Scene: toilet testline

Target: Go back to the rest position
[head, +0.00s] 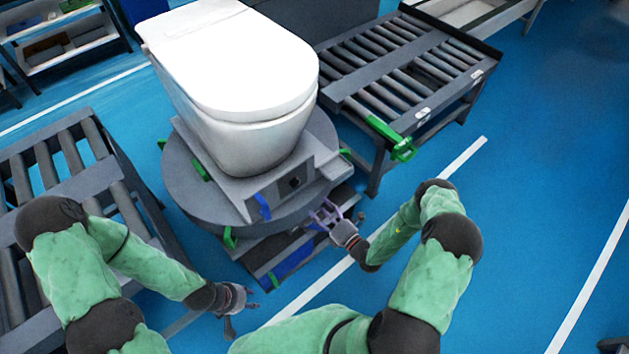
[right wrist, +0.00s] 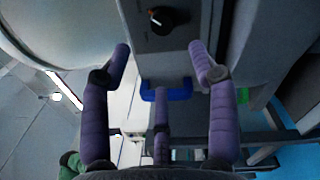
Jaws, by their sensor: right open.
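My right gripper (head: 328,214) is near the front right of the round turntable, low beside the grey control box. In the right wrist view its purple fingers (right wrist: 160,62) are spread apart with nothing between them. Beyond them show the box's black knob (right wrist: 168,20) and a blue handle (right wrist: 166,92); I cannot tell whether the fingers touch anything. My left gripper (head: 240,299) is at the lower left, in front of the left roller conveyor, over the floor. Its fingers are small and dark, and I cannot tell how far they are parted.
A white toilet (head: 245,75) with closed lid stands on the grey turntable (head: 187,183). Roller conveyors stand at left (head: 70,185) and back right (head: 400,75), the latter with a green stop (head: 402,150). Blue floor (head: 540,200) is open to the right. Shelving (head: 65,45) stands at the back left.

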